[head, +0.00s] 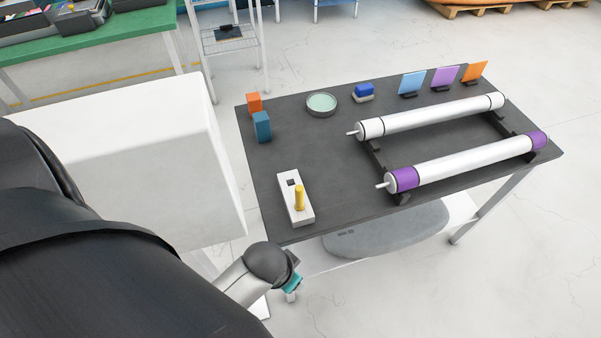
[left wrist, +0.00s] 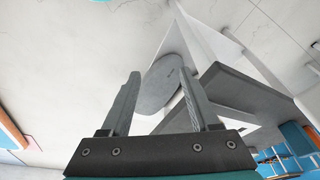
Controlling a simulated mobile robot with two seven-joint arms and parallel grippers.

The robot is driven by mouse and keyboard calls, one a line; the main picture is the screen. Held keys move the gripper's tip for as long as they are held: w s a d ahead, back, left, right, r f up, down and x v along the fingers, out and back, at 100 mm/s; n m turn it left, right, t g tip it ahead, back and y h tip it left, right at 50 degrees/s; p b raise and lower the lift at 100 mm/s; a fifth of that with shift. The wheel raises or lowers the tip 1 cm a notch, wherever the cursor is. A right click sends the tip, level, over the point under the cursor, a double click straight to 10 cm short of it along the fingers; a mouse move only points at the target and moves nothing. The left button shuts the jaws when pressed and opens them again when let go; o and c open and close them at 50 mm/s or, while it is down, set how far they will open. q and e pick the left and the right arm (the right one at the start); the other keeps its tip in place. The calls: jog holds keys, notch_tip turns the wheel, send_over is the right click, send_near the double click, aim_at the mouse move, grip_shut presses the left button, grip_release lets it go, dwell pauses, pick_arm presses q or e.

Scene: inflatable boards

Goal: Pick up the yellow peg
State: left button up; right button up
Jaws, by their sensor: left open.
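The yellow peg (head: 299,197) stands upright in a white block (head: 285,187) near the front left corner of the dark table. The block also has a dark square spot beside the peg. My left gripper shows in the left wrist view (left wrist: 159,76), with its two fingers apart and nothing between them. In the head view, my left wrist is below and in front of the table's front edge, short of the peg; its fingers are mostly hidden there. The peg does not show in the left wrist view. My right gripper is in neither view.
The dark table (head: 335,205) also holds two white rollers (head: 435,115) (head: 460,161) on a rack, a blue block (head: 262,127), an orange block (head: 254,103), a round dish (head: 321,104) and several coloured cards. A white box (head: 135,150) stands left of the table.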

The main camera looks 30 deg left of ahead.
pick_arm(q)
jog(key=w+r+p+v, duration=0.1)
jog(key=w+p+v, duration=0.25)
jog(key=v, duration=0.85)
notch_tip(320, 180, up, 6)
jog(key=n+g+p, duration=0.3)
jog(key=n, duration=0.3)
send_over(299, 196)
jog(key=a, duration=0.1)
jog(key=shift+n, duration=0.3)
jog(key=f+b, duration=0.1)
jog(key=f, duration=0.9)
jog(key=shift+w+b, duration=0.2)
jog(key=shift+b, duration=0.15)
jog(key=shift+w+d+f+b, duration=0.15)
jog(key=shift+f+b, duration=0.2)
jog(key=shift+f, duration=0.95)
jog(key=shift+w+d+f+b, duration=0.1)
jog(key=shift+f+b, duration=0.2)
jog(key=shift+f, duration=0.95)
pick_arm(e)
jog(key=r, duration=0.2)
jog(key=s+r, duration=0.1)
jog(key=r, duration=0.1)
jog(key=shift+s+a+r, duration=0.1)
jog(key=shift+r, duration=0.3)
pick_arm(q)
grip_shut()
